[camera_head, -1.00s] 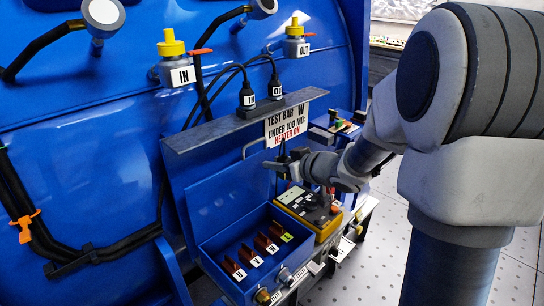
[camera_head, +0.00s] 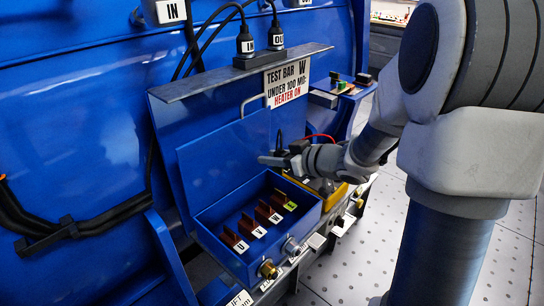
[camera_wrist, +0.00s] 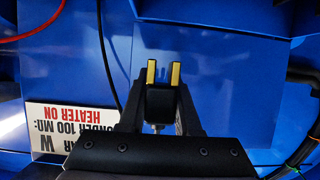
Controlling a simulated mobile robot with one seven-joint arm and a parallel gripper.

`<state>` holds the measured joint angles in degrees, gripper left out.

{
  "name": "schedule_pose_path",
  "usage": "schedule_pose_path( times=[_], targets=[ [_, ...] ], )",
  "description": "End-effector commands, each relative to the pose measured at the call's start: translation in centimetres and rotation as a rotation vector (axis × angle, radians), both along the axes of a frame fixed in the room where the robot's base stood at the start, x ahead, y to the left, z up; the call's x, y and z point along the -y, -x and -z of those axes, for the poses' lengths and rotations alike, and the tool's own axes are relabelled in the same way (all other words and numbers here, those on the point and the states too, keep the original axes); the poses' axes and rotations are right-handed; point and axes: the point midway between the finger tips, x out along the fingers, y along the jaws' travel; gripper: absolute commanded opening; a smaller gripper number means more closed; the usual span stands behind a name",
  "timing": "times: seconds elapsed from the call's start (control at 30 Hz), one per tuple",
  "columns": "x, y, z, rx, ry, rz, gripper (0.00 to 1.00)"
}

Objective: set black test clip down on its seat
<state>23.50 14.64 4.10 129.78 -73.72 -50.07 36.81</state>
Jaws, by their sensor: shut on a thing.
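The black test clip (camera_wrist: 158,103) is in the jaws of my gripper (camera_wrist: 160,108) in the wrist view, with its two brass prongs pointing away from the wrist. In the head view my gripper (camera_head: 279,158) is in front of the open blue lid, above the right end of the terminal box. The clip looks small and dark there, and its outline is hard to separate from the fingers. I cannot tell which spot is the clip's seat.
The open blue terminal box (camera_head: 222,252) holds several brown labelled terminals and a yellow-green one. A yellow tester (camera_head: 341,197) stands behind my arm, partly hidden. A metal shelf (camera_head: 240,72) with plugs and a hanging sign (camera_head: 287,85) is above. Black cables run nearby.

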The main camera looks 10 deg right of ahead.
Motion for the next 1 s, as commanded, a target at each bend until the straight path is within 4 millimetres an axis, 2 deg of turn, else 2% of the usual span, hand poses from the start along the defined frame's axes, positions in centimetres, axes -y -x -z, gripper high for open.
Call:
schedule_pose_path(
  times=[0.2, 0.7, 1.0],
  targets=[
    [0.0, 0.0, -0.2, -0.001, -0.002, 0.0, 0.0],
    [0.0, 0.0, 4.8, -0.002, -0.001, 0.001, 0.0],
    [0.0, 0.0, 5.9, -0.001, 0.0, 0.0, 0.0]
  ],
)
